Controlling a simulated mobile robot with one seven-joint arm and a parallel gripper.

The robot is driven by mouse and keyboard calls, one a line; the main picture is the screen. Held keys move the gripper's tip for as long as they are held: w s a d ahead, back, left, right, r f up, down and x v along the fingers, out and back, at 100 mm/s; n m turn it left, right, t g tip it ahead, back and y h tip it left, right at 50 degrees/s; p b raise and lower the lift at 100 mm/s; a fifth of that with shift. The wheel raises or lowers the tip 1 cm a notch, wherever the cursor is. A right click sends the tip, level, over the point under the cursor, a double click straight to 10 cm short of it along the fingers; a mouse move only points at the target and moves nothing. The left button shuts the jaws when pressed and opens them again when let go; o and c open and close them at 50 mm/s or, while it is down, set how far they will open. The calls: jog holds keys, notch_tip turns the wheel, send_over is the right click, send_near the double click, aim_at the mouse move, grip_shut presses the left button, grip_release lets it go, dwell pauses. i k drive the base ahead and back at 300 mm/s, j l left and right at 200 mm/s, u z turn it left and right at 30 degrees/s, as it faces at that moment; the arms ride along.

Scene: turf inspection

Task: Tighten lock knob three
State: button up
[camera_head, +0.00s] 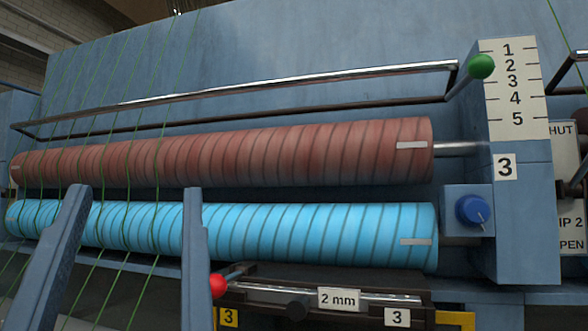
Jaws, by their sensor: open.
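A blue knob (473,210) with a pale pointer line sits on a blue block, below the white plate marked 3 (505,167). My gripper is not in view.
A ribbed red-brown roller (230,154) lies above a bright blue one (300,234). Two blue uprights (52,262) (197,265) stand in front at left. A red ball (217,286) and a green ball (481,66) end levers. Green strands hang at left.

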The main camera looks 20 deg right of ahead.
aim_at(470, 211)
jog(key=i+l+z, duration=0.15)
jog(key=z, duration=1.1)
jog(key=i+j, duration=0.1)
jog(key=j, duration=0.75)
jog(key=i+z, duration=0.05)
